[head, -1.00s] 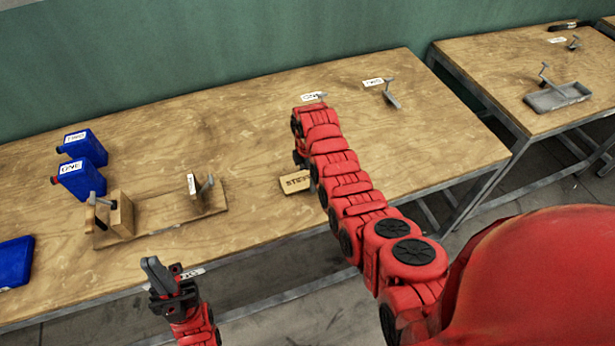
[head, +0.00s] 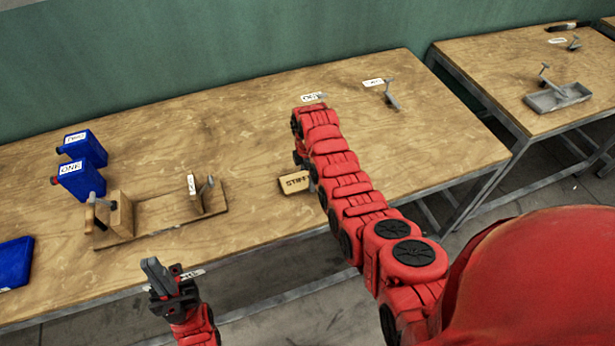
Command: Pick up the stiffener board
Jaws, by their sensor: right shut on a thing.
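The stiffener board (head: 293,183) is a small tan block with dark lettering that reads "STIFF" in part. It shows near the front edge of the main table, just left of my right arm. My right arm reaches over the table and bends down beside the board. My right gripper (head: 311,178) is mostly hidden behind its own arm and is shut on the board's right end. Whether the board touches the table is hard to tell. My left gripper (head: 168,279) is in front of the table's front edge, away from the board, and appears empty; its finger gap is unclear.
A wooden press with a clamp (head: 160,218) stands left of the board. Two blue containers (head: 80,178) and a blue tray (head: 14,262) are further left. A metal clamp (head: 391,96) is at the back right. A second table (head: 500,75) stands right. The table's middle is clear.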

